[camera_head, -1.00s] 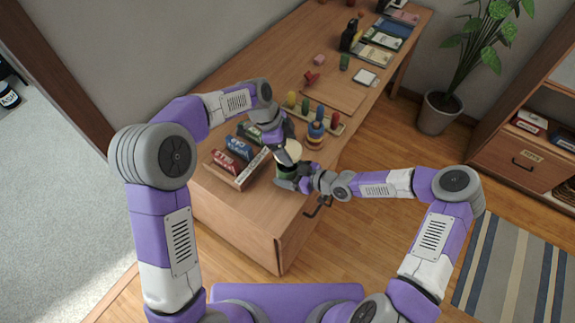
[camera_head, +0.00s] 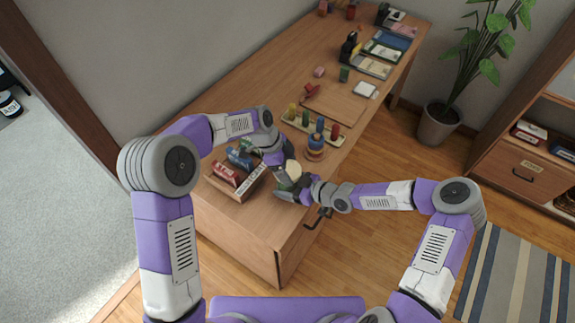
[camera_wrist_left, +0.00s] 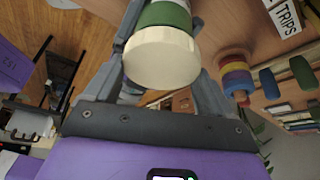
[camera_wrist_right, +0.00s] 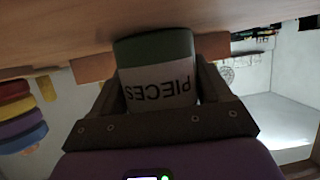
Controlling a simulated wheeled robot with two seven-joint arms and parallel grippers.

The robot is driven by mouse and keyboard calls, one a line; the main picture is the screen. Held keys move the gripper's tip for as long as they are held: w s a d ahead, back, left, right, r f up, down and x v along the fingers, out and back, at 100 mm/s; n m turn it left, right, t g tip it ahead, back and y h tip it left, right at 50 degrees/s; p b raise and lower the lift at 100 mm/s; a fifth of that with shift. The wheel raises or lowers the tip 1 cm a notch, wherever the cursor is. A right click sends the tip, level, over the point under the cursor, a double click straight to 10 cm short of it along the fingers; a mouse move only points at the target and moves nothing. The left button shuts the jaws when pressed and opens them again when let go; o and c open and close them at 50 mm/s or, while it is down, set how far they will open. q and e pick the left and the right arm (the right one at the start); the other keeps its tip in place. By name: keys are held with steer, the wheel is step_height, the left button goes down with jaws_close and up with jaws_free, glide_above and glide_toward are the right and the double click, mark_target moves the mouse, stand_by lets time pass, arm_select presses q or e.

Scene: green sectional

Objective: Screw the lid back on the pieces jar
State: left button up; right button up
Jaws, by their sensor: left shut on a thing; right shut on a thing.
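The pieces jar is green with a white label reading PIECES, and my right gripper (camera_wrist_right: 160,95) is shut around it. The jar (camera_wrist_right: 152,47) shows large in the right wrist view; in the head view its green side (camera_head: 284,184) is mostly hidden by the grippers. The round cream lid (camera_wrist_left: 162,57) is at the jar's top in the left wrist view, with the green jar (camera_wrist_left: 166,14) directly behind it. My left gripper (camera_head: 284,166) is shut on the lid (camera_head: 293,171). They look touching; whether the thread has caught cannot be told.
A wooden tray of small boxes (camera_head: 247,190) stands just left of the jar on the wooden desk (camera_head: 225,217). A ring stacker (camera_head: 315,148) and a peg board (camera_head: 300,127) stand close behind. A drawer handle (camera_head: 318,218) sticks out at the desk's front.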

arm_select(q)
steer(key=shift+f, duration=0.45)
steer(key=shift+a+f, duration=0.1)
steer(key=shift+f, duration=0.25)
steer(key=shift+c, duration=1.4)
steer(key=shift+s+f, duration=0.15)
arm_select(e)
steer(key=shift+a+r, duration=0.1)
